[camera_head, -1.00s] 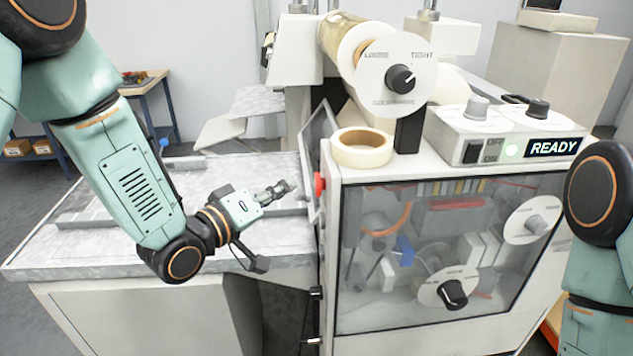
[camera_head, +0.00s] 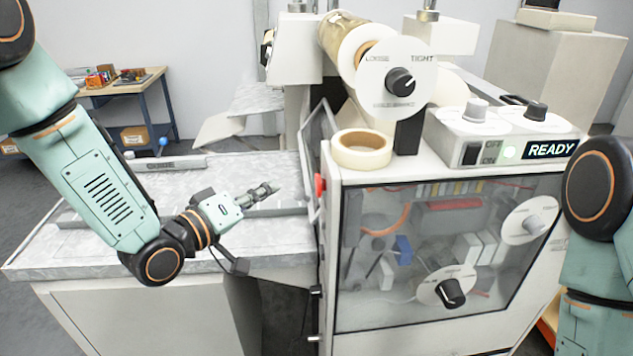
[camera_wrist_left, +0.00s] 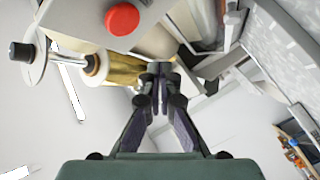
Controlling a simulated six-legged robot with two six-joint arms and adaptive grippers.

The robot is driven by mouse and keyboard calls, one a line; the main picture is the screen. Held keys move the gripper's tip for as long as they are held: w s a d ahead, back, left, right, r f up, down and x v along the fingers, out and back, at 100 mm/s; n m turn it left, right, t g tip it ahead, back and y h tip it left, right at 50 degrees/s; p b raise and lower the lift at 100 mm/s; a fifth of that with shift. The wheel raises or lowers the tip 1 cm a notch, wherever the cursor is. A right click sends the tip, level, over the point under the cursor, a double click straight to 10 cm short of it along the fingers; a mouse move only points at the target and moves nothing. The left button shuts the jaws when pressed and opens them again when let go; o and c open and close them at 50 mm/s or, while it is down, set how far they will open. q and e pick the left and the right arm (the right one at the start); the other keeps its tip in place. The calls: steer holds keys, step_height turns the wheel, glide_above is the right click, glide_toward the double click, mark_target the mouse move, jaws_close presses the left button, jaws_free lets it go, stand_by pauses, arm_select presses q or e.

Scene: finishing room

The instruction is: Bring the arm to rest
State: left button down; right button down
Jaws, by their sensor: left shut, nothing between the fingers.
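My left arm (camera_head: 100,190) comes in from the left in the head view. Its gripper (camera_head: 270,188) is shut and empty, over the grey table to the left of the machine. In the left wrist view the fingertips (camera_wrist_left: 160,68) meet with nothing between them. My right arm (camera_head: 600,235) shows at the right edge of the head view; its gripper is out of view.
The white machine (camera_head: 330,250) has a clear front window, knobs and a READY display (camera_head: 550,149). A tape roll (camera_head: 361,149) lies on top. A red button (camera_head: 320,186) sits on its left side, also in the wrist view (camera_wrist_left: 122,19). A workbench (camera_head: 140,88) stands behind.

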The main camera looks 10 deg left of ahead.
arm_select(q)
steer(key=s+a+f+m+g+y+b, duration=0.15)
steer(key=s+f+g+y+b, duration=0.35)
steer(key=f, duration=0.7)
steer(key=s+a+f+m+g+b, duration=0.15)
steer(key=s+f, duration=0.45)
steer(key=f, duration=0.7)
steer(key=s+a+f+g+y+b, duration=0.1)
steer(key=s+f+g+y+b, duration=0.2)
steer(key=s+f+g+b, duration=0.5)
steer(key=s+f+b, duration=0.7)
steer(key=s+f, duration=1)
steer(key=f, duration=0.2)
steer(key=shift+s+a+m+g+b, duration=0.2)
steer(key=shift+s+m+g+b, duration=0.15)
steer(key=shift+s+m, duration=0.05)
